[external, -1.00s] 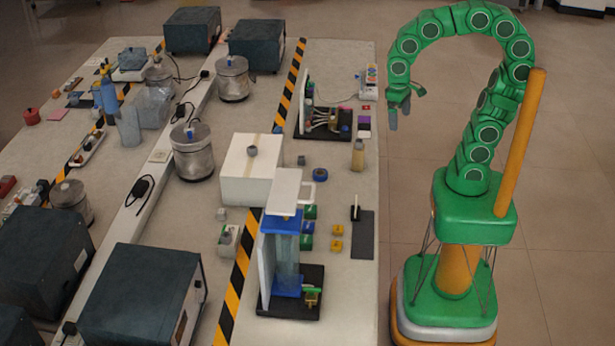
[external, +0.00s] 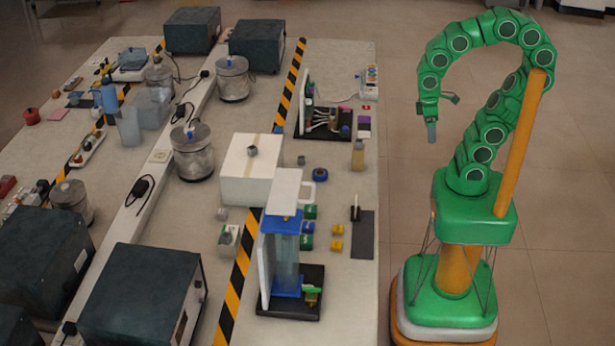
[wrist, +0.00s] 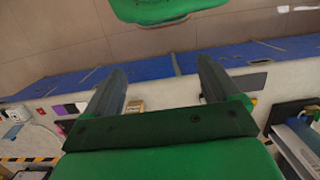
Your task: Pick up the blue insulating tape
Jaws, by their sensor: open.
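The blue insulating tape (external: 320,174) is a small dark blue ring lying flat on the table, right of the white box and next to a white loop-shaped item. My gripper (external: 439,115) hangs in the air beyond the table's right edge, well apart from the tape. Its two grey fingers are spread and empty in the wrist view (wrist: 162,68). I cannot make out the tape in the wrist view; my green palm covers much of the table there.
A blue-topped apparatus (external: 284,224), green and blue blocks and two yellow blocks (external: 337,230) lie nearer the camera.

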